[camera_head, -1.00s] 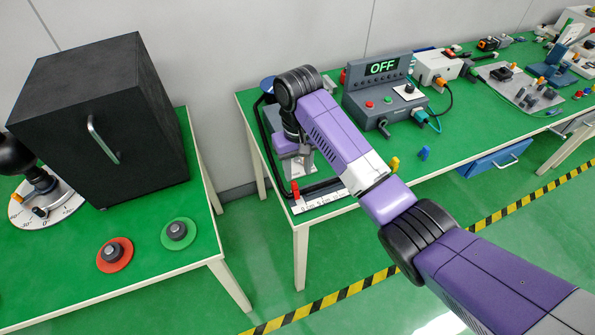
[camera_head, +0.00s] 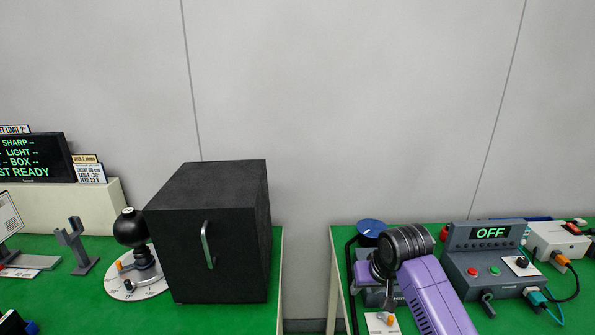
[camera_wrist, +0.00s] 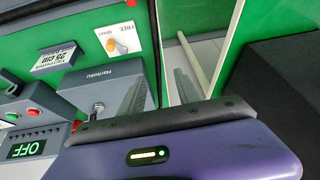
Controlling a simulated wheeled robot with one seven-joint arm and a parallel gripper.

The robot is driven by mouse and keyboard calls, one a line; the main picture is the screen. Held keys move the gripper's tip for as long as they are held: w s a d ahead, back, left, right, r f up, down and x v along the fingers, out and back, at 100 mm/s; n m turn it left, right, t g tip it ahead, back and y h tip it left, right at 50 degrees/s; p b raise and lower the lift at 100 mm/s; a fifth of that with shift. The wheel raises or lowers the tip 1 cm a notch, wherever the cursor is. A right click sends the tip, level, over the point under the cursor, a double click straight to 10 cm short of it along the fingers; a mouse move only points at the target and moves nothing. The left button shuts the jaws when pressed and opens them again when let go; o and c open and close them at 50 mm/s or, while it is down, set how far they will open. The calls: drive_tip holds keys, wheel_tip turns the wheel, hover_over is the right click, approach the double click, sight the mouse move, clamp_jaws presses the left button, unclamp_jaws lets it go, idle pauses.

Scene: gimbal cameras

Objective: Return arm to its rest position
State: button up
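My arm (camera_head: 435,295) is purple with black joints and reaches over the right green table. Its wrist end hangs beside the grey console, and my gripper is mostly hidden there in the head view. In the wrist view my gripper (camera_wrist: 160,92) shows two grey ridged fingers standing apart with nothing between them. A grey device with a key-like knob lies beside the fingers in that view.
A grey console (camera_head: 460,270) with an OFF display stands right of my wrist. A black box (camera_head: 190,255) with a handle stands on the left table, beside a black ball on a round dial (camera_head: 135,288). A gap separates the two tables.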

drive_tip(key=s+a+r+m+t+y, duration=0.1)
drive_tip(key=s+a+t+y, duration=0.1)
drive_tip(key=s+a+t, duration=0.6)
drive_tip(key=s+d+r+h, duration=0.1)
drive_tip(key=s+d, duration=0.2)
drive_tip(key=s, duration=1.1)
drive_tip(key=s+d+r+t+h, duration=0.1)
drive_tip(key=s+d, duration=0.2)
drive_tip(key=s, duration=1.2)
drive_tip(key=s+d+r+h, duration=0.1)
drive_tip(key=s+d, duration=0.3)
drive_tip(key=s, duration=1.1)
drive_tip(key=shift+s+r+t, duration=0.25)
drive_tip(key=shift+r+t, duration=0.05)
drive_tip(key=shift+r, duration=0.05)
drive_tip(key=shift+d, duration=0.15)
